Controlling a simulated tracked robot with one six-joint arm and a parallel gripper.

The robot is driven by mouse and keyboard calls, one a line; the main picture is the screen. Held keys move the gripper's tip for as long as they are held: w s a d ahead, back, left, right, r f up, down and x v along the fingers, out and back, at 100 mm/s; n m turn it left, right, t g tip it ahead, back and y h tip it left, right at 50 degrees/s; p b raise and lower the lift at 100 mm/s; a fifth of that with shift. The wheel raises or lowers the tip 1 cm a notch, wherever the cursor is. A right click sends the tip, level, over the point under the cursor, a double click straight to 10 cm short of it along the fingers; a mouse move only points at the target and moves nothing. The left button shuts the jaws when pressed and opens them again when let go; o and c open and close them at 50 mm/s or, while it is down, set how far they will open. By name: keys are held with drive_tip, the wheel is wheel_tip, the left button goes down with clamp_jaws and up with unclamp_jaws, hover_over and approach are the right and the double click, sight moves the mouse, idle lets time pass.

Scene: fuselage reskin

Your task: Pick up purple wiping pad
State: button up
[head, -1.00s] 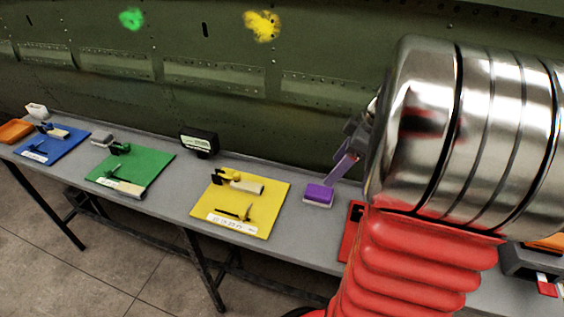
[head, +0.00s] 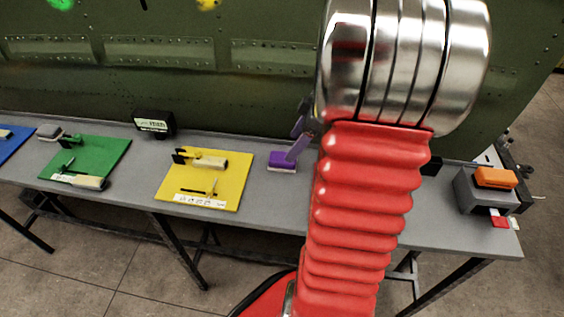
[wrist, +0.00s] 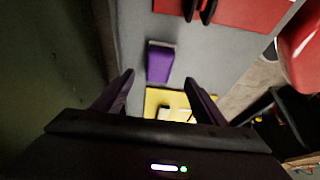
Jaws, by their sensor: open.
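The purple wiping pad (head: 283,160) lies on the grey table, to the right of the yellow mat, in the head view. In the wrist view the pad (wrist: 159,64) lies beyond the fingertips, roughly ahead of the gap between them. My gripper (wrist: 161,82) is open and empty. In the head view one finger of my gripper (head: 299,150) shows close above the pad; the rest is hidden behind my arm. I cannot tell whether the finger touches the pad.
The yellow mat (head: 232,183) with tools lies left of the pad, and the green mat (head: 113,150) further left. A red mat (wrist: 228,12) with dark items shows in the wrist view. A dark box (head: 153,124) stands at the table's back edge. The green fuselage wall (head: 270,95) rises behind.

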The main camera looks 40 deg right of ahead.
sight(283, 157)
drive_tip(key=shift+x, duration=1.5)
drive_tip(key=shift+x, duration=2.6)
drive_tip(key=shift+w, duration=0.15)
drive_tip(key=c, duration=1.1)
drive_tip(key=shift+r, duration=0.15)
drive_tip(key=shift+c, duration=0.2)
wheel_tip(283, 157, up, 10)
drive_tip(key=shift+f, duration=0.1)
